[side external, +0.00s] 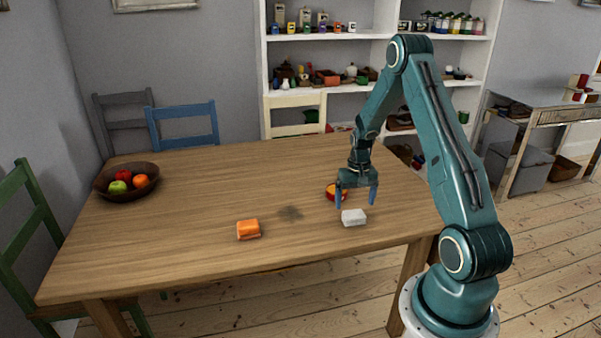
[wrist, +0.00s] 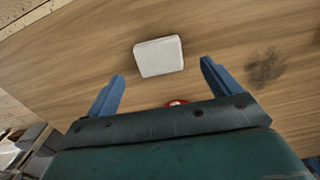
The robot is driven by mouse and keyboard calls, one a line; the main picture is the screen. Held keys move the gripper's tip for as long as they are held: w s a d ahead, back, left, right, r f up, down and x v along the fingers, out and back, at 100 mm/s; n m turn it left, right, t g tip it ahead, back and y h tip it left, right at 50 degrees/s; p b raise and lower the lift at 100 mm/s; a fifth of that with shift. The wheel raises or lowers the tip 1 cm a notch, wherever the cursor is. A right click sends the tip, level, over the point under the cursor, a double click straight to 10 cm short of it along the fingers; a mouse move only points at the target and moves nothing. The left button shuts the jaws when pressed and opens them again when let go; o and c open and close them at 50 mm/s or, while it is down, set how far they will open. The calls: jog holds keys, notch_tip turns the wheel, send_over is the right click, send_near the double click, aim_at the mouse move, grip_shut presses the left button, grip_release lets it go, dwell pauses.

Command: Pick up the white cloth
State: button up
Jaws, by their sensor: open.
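The white cloth (side external: 354,217) is a small, pale, block-like folded piece lying on the wooden table near its front right edge. In the wrist view the cloth (wrist: 159,57) lies flat on the wood, ahead of the fingertips and roughly centred between them. My gripper (side external: 356,199) points down just above and behind the cloth, its blue fingers apart. In the wrist view my gripper (wrist: 162,72) is open with nothing between its fingers.
A fruit bowl (side external: 104,188) stands at the far left. The table's middle (side external: 220,180) is clear.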

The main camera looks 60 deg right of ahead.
aim_at(354, 214)
jog(key=shift+f, duration=0.3)
jog(key=shift+f, duration=2.5)
jog(key=c, duration=1.1)
jog(key=shift+o, duration=0.2)
jog(key=shift+r, duration=0.15)
notch_tip(354, 214, up, 20)
